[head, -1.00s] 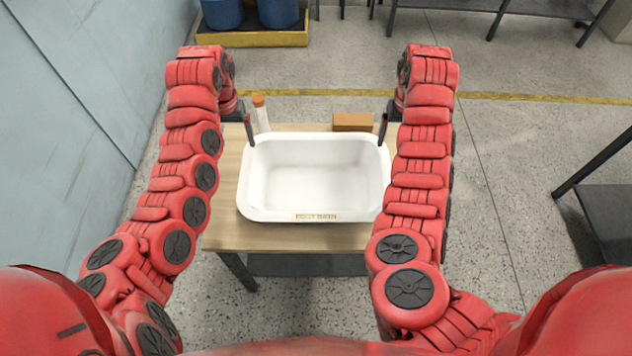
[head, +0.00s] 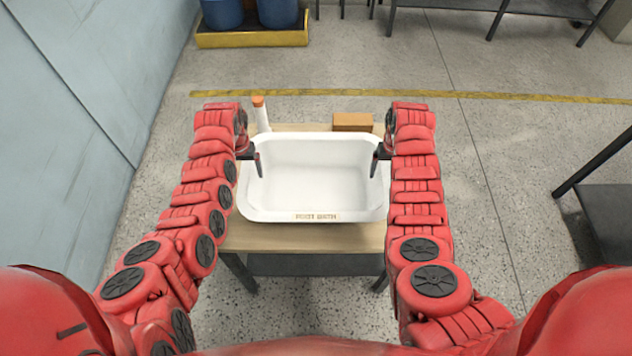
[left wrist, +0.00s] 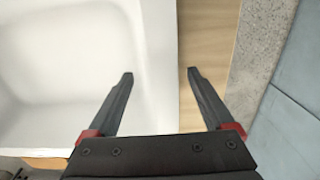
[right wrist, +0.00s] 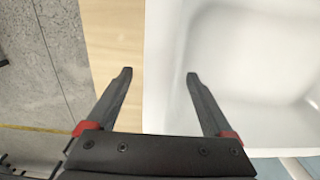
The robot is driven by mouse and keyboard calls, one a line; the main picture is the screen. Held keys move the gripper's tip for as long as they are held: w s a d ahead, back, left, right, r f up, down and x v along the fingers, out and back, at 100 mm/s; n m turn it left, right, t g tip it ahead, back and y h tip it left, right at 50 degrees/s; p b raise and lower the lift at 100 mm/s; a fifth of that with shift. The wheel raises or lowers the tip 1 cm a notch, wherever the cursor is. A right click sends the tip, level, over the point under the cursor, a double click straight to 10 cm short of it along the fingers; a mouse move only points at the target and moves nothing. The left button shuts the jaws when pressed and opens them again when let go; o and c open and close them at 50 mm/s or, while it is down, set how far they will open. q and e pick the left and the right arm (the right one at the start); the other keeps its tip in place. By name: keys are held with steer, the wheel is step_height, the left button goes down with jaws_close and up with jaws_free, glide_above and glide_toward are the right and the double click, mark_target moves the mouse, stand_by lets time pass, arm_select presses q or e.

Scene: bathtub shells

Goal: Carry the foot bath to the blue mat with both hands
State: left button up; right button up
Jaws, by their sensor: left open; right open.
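The foot bath (head: 316,183) is a white rectangular tub with a name label on its near rim. It sits upright on a wooden table (head: 300,237). My left gripper (head: 257,165) is open at the tub's left rim. In the left wrist view, one finger is over the tub's inside (left wrist: 60,60) and the other is outside, over the wood. My right gripper (head: 376,165) is open at the right rim. In the right wrist view, its fingers likewise lie either side of the rim of the tub (right wrist: 250,50). Neither holds anything. No blue mat shows.
A white bottle with an orange cap (head: 261,115) and a brown box (head: 352,122) stand behind the tub on the table. A grey wall (head: 70,120) is at the left. A dark table (head: 608,200) is at the right. Open floor lies between.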

arm_select(q)
steer(key=shift+s+f, duration=0.1)
steer(key=shift+f, duration=0.55)
arm_select(e)
steer(key=shift+f, duration=0.6)
arm_select(q)
jaws_close()
arm_select(e)
jaws_close()
arm_select(q)
steer(key=shift+r, duration=0.1)
